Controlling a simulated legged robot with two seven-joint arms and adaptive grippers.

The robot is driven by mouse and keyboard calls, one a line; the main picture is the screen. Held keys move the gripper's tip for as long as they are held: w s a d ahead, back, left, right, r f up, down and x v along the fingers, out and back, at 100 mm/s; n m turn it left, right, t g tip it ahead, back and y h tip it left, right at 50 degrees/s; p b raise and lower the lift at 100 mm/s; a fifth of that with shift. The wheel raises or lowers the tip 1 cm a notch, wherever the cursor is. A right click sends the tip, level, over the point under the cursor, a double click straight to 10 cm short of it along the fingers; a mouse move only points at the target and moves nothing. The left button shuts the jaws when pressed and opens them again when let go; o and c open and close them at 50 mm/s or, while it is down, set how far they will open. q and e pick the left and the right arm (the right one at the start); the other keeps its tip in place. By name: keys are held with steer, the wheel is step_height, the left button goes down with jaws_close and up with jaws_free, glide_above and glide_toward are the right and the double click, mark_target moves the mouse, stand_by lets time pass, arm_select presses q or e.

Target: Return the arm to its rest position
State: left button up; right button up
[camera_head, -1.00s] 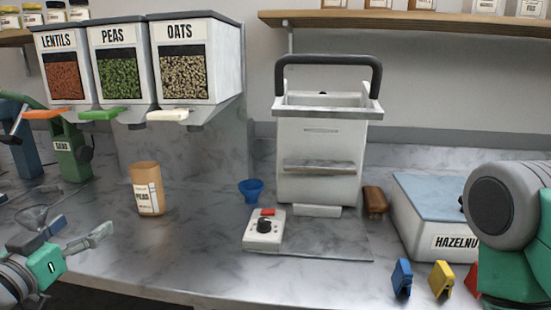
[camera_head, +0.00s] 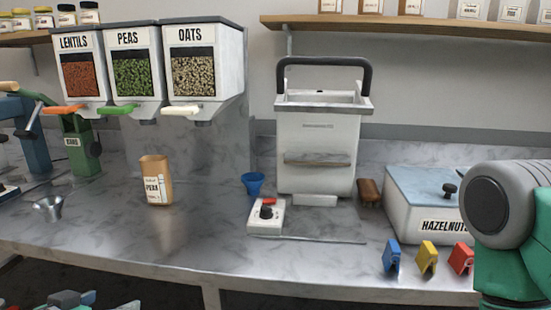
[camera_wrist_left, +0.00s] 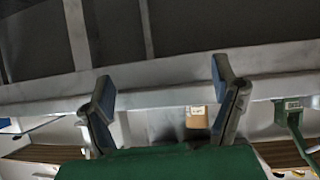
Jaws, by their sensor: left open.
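My left gripper (camera_head: 85,301) shows only in part at the bottom left of the head view, below and in front of the counter's front edge. In the left wrist view its two fingers (camera_wrist_left: 164,78) stand wide apart with nothing between them. The metal counter (camera_head: 120,237) lies beyond the fingers. My right gripper is outside both views; a grey and green part of my own body fills the right edge of the head view.
A small metal funnel (camera_head: 48,207) and a peas container (camera_head: 156,181) stand on the counter's left part. A white press (camera_head: 318,150), a dial box (camera_head: 266,216), a blue cup (camera_head: 253,184), a hazelnuts bin (camera_head: 428,215) and coloured clips (camera_head: 427,257) stand farther right.

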arm_select(q)
steer(key=s+d+f+g, duration=0.2)
steer(key=s+f+g, duration=0.1)
steer(key=s+f, duration=0.4)
steer(key=s+d+f+g+y, duration=0.1)
steer(key=s+f+g, duration=0.3)
steer(key=s+f, duration=0.3)
steer(key=s+d+f+g+y, duration=0.1)
steer(key=s+d+f+g, duration=0.1)
steer(key=s+f+g, duration=0.2)
steer(key=s+f, duration=0.3)
steer(key=s, duration=0.3)
steer(key=shift+d+f+n, duration=0.3)
steer(key=shift+n, duration=0.1)
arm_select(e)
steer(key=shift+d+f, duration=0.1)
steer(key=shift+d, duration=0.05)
arm_select(q)
steer(key=shift+w+d, duration=0.15)
steer(key=shift+w, duration=0.05)
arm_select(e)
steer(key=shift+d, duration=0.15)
